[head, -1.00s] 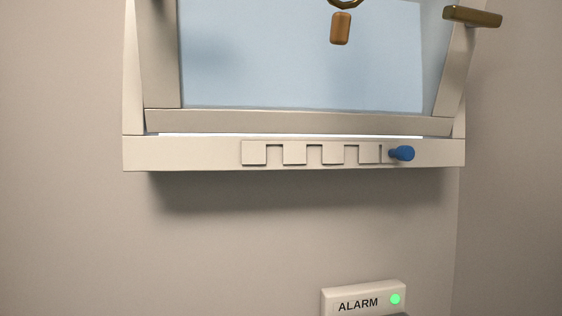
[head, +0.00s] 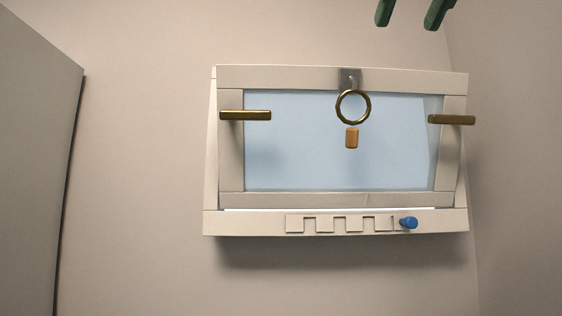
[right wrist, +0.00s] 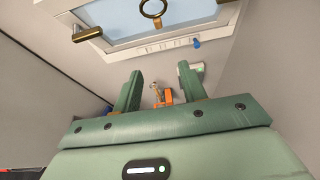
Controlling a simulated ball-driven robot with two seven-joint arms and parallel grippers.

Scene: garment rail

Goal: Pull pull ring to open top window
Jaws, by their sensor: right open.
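The top window's sash (head: 340,198) is framed in pale cream around a light blue pane (head: 290,150). A brass pull ring (head: 353,107) hangs from a grey plate at the middle of its top rail, with an orange-brown tag (head: 351,138) below. The ring also shows at the top of the right wrist view (right wrist: 153,8). My right gripper (head: 410,18) is at the top edge of the head view, above and right of the ring, apart from it. Its green fingers are spread and empty; they show in the right wrist view (right wrist: 160,85). My left gripper is out of view.
Brass bars stick out at the window's left (head: 245,115) and right (head: 452,120). A blue knob (head: 408,222) sits on the notched sill (head: 250,224). A grey panel (head: 40,150) stands far left; a wall corner is close on the right.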

